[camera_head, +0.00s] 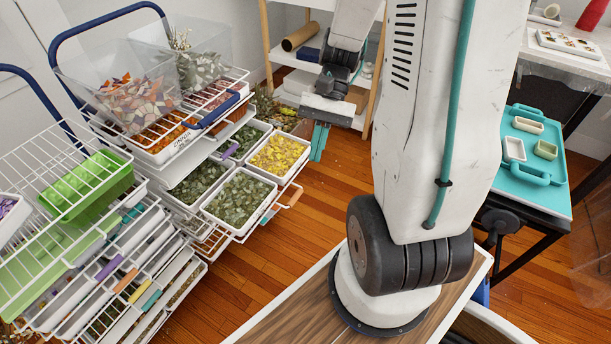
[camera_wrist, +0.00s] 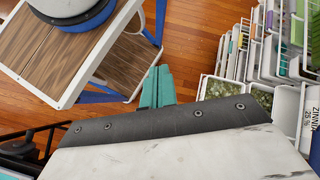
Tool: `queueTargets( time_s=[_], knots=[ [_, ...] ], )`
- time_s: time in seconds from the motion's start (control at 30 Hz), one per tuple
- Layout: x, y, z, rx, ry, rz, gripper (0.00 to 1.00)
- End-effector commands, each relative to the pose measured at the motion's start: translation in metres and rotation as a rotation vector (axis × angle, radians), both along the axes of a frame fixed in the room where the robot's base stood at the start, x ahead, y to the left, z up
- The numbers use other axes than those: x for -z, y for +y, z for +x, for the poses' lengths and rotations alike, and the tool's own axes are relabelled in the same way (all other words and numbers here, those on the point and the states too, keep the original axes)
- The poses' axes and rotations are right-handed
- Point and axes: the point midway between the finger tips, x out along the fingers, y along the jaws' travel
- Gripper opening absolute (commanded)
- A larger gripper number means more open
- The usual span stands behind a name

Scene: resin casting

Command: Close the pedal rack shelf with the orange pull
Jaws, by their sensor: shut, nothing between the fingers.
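The pulled-out wire shelf (camera_head: 268,208) of the white rack carries tubs of green and yellow pieces and sticks out over the floor. Its orange pull (camera_head: 295,197) is at the front right edge. My gripper (camera_head: 319,142) has teal fingers, closed together and empty, pointing down above and to the right of the pull, apart from it. In the wrist view the fingers (camera_wrist: 157,87) are together over the floor, and some of the shelf's tubs (camera_wrist: 222,88) show to their right. I cannot make out the orange pull there.
A second wire rack (camera_head: 60,225) with green bins and coloured tags stands at the left. Clear boxes (camera_head: 125,90) sit on top of the shelf's rack. A table with a teal tray (camera_head: 535,145) is at right. Wooden floor (camera_head: 245,270) is free before the shelf.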

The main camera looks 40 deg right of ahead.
Motion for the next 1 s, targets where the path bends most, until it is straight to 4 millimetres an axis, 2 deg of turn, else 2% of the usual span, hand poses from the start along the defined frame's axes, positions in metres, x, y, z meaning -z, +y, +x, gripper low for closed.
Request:
queueTargets(
  time_s=[0.57, 1.0],
  knots=[
    [0.085, -0.032, 0.026, 0.405, 0.151, 0.321, 0.0],
    [0.161, -0.06, 0.04, 0.748, 0.213, 0.561, 0.0]
  ],
)
